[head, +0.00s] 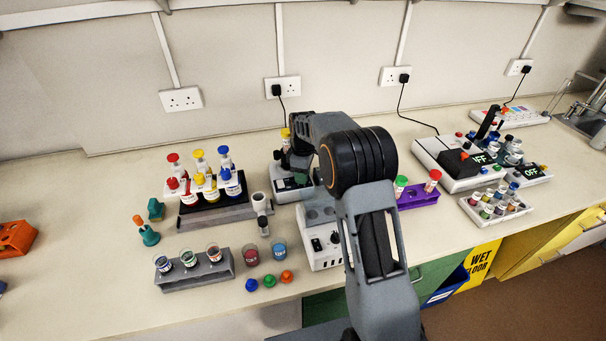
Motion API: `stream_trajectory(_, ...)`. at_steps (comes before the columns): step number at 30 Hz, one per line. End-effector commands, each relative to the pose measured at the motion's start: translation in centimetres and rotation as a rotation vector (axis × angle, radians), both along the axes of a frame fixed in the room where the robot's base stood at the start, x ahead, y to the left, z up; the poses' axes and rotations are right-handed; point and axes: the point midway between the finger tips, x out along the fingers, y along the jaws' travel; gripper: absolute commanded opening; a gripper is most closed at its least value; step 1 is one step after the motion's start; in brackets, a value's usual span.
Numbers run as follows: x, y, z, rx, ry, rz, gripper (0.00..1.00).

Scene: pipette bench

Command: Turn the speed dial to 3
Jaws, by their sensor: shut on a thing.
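A small mixer (290,196) with a pale base and dark upper part stands mid-bench behind my arm. A yellow-capped tube (285,133) shows upright above it. My own arm covers much of this spot. The dial's face, its pointer and its numbers cannot be read here.
A white block unit (323,262) with a dark knob stands in front of the mixer. Left are a bottle rack (215,215), a grey beaker rack (195,273) and loose caps. Right are a purple rack (419,195) and a device reading OFF (531,172).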

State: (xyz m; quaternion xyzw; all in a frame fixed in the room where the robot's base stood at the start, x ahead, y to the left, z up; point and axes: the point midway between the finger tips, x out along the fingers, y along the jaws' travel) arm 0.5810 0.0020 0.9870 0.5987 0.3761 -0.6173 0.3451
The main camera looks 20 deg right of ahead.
Motion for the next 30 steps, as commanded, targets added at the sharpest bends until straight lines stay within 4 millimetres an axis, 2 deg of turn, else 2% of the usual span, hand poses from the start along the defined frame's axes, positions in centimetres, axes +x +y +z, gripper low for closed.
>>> stream_trajectory(3, 0.1, 0.0, 0.1, 0.0, -0.004, 0.0, 0.08)
stream_trajectory(4, 0.1, 0.0, 0.1, 0.0, -0.004, -0.001, 0.34)
stream_trajectory(11, 0.0, 0.0, 0.1, 0.0, -0.001, -0.001, 0.56)
stream_trajectory(18, 0.0, 0.0, 0.1, 0.0, -0.001, -0.001, 0.57)
stream_trajectory(22, 0.1, 0.0, 0.7, 0.0, -0.001, -0.001, 0.57)
stream_trajectory(26, 0.2, -0.1, 2.7, 0.0, -0.006, -0.001, 0.57)
stream_trajectory(30, 0.3, -0.1, 5.6, 0.0, -0.006, -0.001, 0.57)
